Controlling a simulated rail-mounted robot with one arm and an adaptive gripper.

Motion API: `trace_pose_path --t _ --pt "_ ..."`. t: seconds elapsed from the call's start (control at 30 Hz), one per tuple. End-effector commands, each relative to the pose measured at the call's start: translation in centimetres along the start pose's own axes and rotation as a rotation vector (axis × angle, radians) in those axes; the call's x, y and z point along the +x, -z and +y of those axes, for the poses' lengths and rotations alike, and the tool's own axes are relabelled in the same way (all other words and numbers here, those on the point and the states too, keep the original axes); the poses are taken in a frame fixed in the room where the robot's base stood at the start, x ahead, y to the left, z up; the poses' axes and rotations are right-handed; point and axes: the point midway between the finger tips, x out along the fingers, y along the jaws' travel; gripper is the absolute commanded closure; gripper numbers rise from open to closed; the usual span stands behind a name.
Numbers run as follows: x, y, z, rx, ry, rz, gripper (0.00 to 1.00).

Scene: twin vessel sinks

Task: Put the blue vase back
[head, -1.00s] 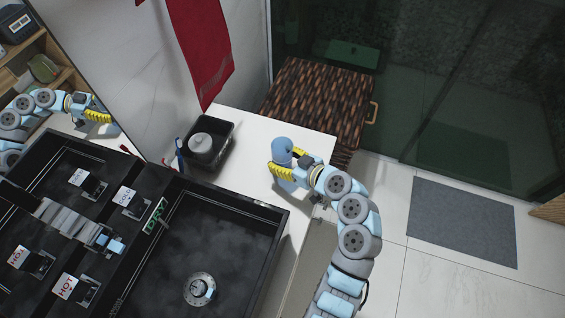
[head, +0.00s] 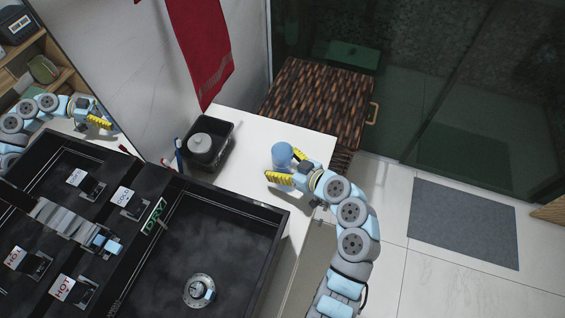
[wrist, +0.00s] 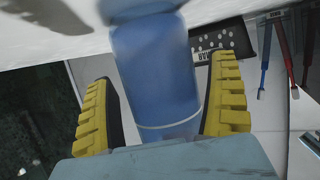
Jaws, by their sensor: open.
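The blue vase (head: 282,154) is on the white counter, near its right end, and looks upright. My gripper (head: 282,164) is open around it, with one yellow finger in front and the other at its right. In the wrist view, the vase (wrist: 160,75) is between the two yellow fingers of my gripper (wrist: 164,70), with gaps at both sides. That view is tilted, and the vase's base is blurred against the white surface.
A black tray (head: 228,148) holding a grey round container (head: 201,146) is left of the vase. Toothbrushes (head: 179,155) stand beside it. The black sink (head: 215,240) lies in front. A red towel (head: 200,45) hangs behind. A woven hamper (head: 320,100) stands beyond the counter.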

Motion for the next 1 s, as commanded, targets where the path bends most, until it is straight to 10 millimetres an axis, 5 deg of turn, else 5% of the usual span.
trace_pose_path --t 0.17,0.7,1.0 --pt "-0.8 0.3 0.1 0.0 -0.002 0.001 0.11" --pt "-9.7 0.3 0.1 0.0 -0.004 0.0 0.11" --pt "-12.0 0.3 0.1 -0.001 -0.002 0.001 0.11"
